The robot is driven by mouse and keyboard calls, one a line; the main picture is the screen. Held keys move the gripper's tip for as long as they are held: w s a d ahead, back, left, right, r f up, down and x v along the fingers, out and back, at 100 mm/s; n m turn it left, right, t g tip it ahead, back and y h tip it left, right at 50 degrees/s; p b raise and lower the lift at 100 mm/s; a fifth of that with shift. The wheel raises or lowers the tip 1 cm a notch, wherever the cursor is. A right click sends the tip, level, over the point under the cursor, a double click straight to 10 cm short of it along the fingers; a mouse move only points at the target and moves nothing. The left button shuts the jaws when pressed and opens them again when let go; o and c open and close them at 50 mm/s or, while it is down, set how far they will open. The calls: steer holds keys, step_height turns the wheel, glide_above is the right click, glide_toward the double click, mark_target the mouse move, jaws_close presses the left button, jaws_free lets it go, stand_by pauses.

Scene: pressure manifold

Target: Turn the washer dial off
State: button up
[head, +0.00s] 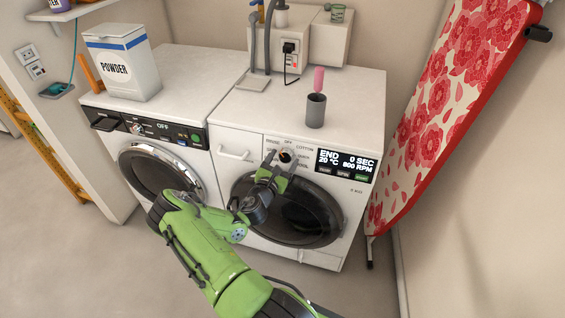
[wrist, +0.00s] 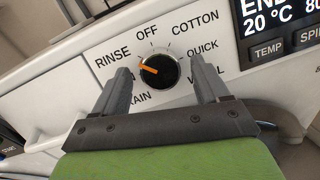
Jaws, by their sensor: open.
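The washer (head: 222,161) is the white machine on the right, its dark round door partly behind my arm. Its dial (head: 286,156) sits on the front panel left of the display (head: 345,163), which reads END, 0 SEC, 20 °C, 800 RPM. In the wrist view the dial (wrist: 158,71) is black with a silver rim. Its orange pointer aims left and slightly up, toward RINSE, not at OFF above. My gripper (head: 270,171) is open in front of the panel. In the wrist view its fingers (wrist: 160,71) appear either side of the dial, with gaps; their depth is unclear.
A second machine (head: 170,135), its display reading OFF, stands left with a powder box (head: 122,72) on top. A grey cup (head: 316,112) stands on the washer. A red floral ironing board (head: 440,110) leans at right. A drawer handle (head: 235,154) is left of the dial.

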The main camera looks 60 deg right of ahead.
steer(key=c, duration=1.1)
steer(key=shift+o, duration=0.2)
steer(key=shift+m, duration=0.3)
steer(key=m+g, duration=0.1)
steer(key=m, duration=0.3)
steer(key=shift+w+r+y+p, duration=0.1)
steer(key=shift+y+p, duration=0.2)
steer(key=shift+p, duration=0.05)
steer(key=shift+m+g+y, duration=0.25)
steer(key=shift+m+g, duration=0.1)
steer(key=shift+m, duration=1)
steer(key=shift+m+g+y, duration=0.25)
steer(key=shift+m+g, duration=0.1)
steer(key=shift+m, duration=1)
